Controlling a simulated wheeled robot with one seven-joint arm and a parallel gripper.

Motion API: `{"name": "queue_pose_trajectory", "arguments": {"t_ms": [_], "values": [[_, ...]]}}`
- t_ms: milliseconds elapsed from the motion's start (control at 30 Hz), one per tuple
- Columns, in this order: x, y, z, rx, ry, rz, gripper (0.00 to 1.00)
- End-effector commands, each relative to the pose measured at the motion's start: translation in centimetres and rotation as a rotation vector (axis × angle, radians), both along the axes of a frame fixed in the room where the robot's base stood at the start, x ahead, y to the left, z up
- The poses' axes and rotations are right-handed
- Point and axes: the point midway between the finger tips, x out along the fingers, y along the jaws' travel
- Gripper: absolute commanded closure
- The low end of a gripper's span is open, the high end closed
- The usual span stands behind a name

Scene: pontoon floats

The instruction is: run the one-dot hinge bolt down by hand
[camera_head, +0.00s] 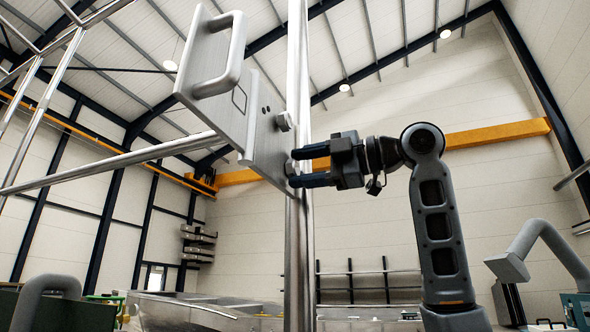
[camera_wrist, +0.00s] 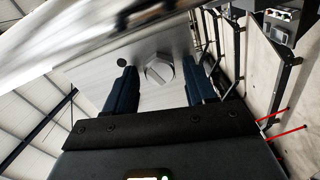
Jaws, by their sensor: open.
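A brushed metal hinge plate (camera_head: 264,150) is set against an upright steel post, below a panel with a big handle. In the wrist view, the one-dot hinge bolt (camera_wrist: 159,71) has a grey faceted head, with a single dark dot (camera_wrist: 123,62) on the plate to its left. In the head view its head (camera_head: 290,167) shows at the plate's lower right. My gripper (camera_head: 294,168) is open, pointing left at this bolt. In the wrist view, my gripper's fingers (camera_wrist: 158,76) stand either side of the head, with gaps visible. Whether the bolt is fully seated cannot be told.
A second bolt (camera_head: 285,121) sits higher on the plate, near two small dots. The steel post (camera_head: 300,250) runs vertically close to my fingertips. The panel's handle (camera_head: 222,58) juts out at upper left. A rail (camera_head: 110,163) slopes in from the left.

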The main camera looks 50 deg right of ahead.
Motion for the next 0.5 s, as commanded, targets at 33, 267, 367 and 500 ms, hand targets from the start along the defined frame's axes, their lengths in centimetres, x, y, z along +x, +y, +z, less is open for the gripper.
{"name": "queue_pose_trajectory", "arguments": {"t_ms": [33,267,367,500], "values": [[0.00,-0.01,0.00,-0.014,-0.005,0.000,0.45],[-0.02,-0.08,-0.05,-0.242,-0.086,-0.002,0.45],[0.00,-0.05,-0.05,-0.366,-0.132,-0.001,0.45],[-0.02,-0.10,-0.03,-0.540,-0.195,-0.002,0.45]]}}
